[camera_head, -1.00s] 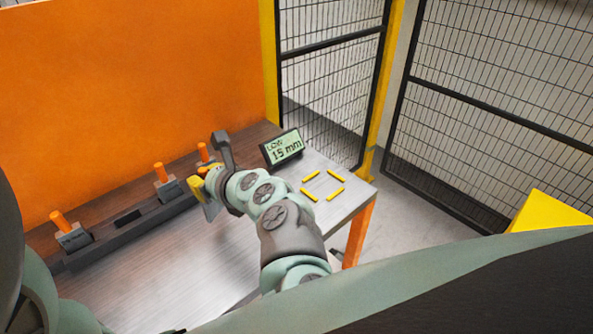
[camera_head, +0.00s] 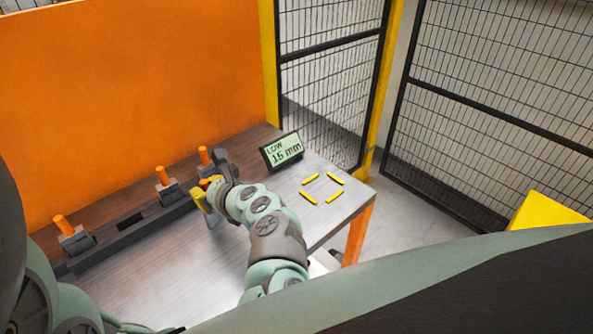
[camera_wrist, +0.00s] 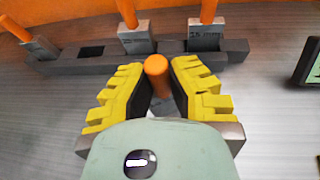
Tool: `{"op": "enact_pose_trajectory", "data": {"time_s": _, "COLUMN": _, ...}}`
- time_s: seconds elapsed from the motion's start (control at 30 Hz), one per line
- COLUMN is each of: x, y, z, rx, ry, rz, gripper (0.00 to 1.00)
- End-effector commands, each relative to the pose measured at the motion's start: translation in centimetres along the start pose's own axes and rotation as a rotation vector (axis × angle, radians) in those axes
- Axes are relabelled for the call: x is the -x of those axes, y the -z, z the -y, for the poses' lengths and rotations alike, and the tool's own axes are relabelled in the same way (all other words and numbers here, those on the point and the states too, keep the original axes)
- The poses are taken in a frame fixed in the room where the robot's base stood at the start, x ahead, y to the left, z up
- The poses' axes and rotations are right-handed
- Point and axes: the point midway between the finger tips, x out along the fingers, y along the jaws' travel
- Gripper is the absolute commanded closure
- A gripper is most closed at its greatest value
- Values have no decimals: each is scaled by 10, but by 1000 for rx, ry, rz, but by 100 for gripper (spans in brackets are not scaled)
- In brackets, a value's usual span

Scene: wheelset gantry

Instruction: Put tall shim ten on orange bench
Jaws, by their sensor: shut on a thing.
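My gripper (camera_wrist: 158,95) has yellow stepped fingers, shut on an orange-handled shim. The orange handle (camera_wrist: 157,67) stands between the fingers in the wrist view; the shim's body is mostly hidden below, and no label on it can be read. In the head view my gripper (camera_head: 208,197) is over the bench, just in front of the dark rack. The orange bench (camera_head: 160,285) has a grey metal top, an orange back panel and an orange leg.
The rack (camera_head: 105,237) holds three orange-handled shims (camera_head: 68,232) and has an empty slot (camera_wrist: 91,52). A display (camera_head: 283,150) reads LOW with a millimetre value. Yellow corner marks (camera_head: 310,179) frame a clear square at the bench's right end. Mesh fencing stands beyond.

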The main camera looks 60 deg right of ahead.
Motion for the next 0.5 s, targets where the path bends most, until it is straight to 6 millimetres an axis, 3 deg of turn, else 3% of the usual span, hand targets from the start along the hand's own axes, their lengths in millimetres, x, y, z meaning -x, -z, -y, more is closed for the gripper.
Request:
{"op": "enact_pose_trajectory", "data": {"time_s": 0.17, "x": -2, "y": 4, "z": 0, "rx": 0, "ry": -1, "rz": 1, "gripper": 100}}
{"op": "enact_pose_trajectory", "data": {"time_s": 0.2, "x": -1, "y": 2, "z": 0, "rx": 0, "ry": 0, "rz": 1, "gripper": 80}}
{"op": "enact_pose_trajectory", "data": {"time_s": 0.37, "x": -1, "y": 2, "z": 0, "rx": 0, "ry": 0, "rz": 1, "gripper": 64}}
{"op": "enact_pose_trajectory", "data": {"time_s": 0.5, "x": -1, "y": 2, "z": 0, "rx": 0, "ry": 0, "rz": 1, "gripper": 64}}
